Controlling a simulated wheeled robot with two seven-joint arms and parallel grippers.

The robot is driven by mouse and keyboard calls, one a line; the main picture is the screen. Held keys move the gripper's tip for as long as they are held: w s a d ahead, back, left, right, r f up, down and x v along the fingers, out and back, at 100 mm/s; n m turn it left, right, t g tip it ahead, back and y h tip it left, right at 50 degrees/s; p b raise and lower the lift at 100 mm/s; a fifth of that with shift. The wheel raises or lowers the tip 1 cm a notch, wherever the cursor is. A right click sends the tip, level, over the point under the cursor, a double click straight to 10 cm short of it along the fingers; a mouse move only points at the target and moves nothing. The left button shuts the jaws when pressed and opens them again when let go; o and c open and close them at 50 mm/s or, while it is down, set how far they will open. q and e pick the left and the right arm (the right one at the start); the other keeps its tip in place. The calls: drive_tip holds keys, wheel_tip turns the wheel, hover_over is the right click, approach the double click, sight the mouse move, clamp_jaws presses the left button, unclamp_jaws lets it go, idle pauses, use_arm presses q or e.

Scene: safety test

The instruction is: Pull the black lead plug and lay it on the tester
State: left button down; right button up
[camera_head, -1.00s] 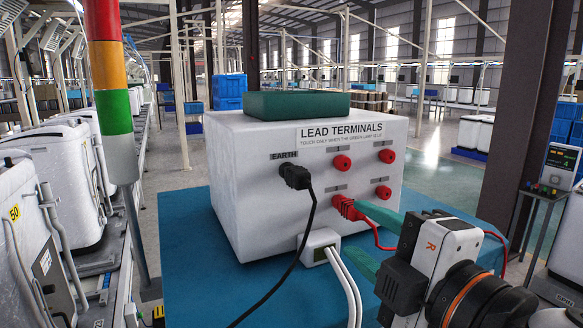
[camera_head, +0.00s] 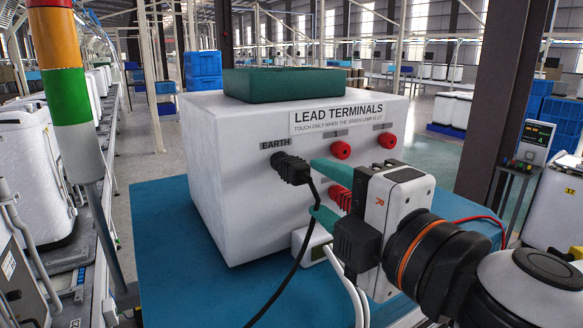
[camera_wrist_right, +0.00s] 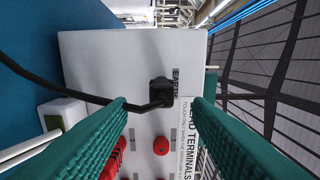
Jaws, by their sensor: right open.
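The black lead plug (camera_head: 290,168) sits in the EARTH socket on the front of the white tester box (camera_head: 222,170), labelled LEAD TERMINALS. Its black cable hangs down the front. My right gripper (camera_head: 315,188) is open, with its green fingertips just right of the plug in the head view. In the right wrist view the black plug (camera_wrist_right: 160,93) appears beyond and between the two fingers (camera_wrist_right: 162,102); I see no grip on it. A dark green pad (camera_head: 285,83) lies on top of the box. My left gripper is not in view.
A red plug (camera_head: 340,197) sits behind my right fingers, partly hidden. Red sockets (camera_head: 341,150) are above it. A small white unit with white cables (camera_head: 309,246) stands at the box's foot. A signal tower (camera_head: 66,97) stands at the left; its lit colour is unclear. The blue table (camera_head: 170,250) is mostly bare.

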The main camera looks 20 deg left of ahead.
sight(302, 177)
drive_tip(key=x, duration=0.3)
drive_tip(key=shift+w+a, duration=0.15)
drive_tip(key=shift+a, duration=0.15)
drive_tip(key=x, duration=0.2)
drive_tip(key=shift+w+a, duration=0.15)
drive_tip(key=shift+w, duration=0.1)
drive_tip(key=shift+w+a, duration=0.25)
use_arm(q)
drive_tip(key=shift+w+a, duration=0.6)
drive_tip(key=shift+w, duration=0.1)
use_arm(e)
drive_tip(key=shift+r, duration=0.1)
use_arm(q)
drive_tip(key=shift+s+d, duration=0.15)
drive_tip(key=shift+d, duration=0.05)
use_arm(e)
drive_tip(key=shift+s+d, duration=0.1)
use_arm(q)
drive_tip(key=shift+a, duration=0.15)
use_arm(e)
clamp_jaws()
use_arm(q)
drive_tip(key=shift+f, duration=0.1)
use_arm(e)
drive_tip(key=shift+s, duration=0.1)
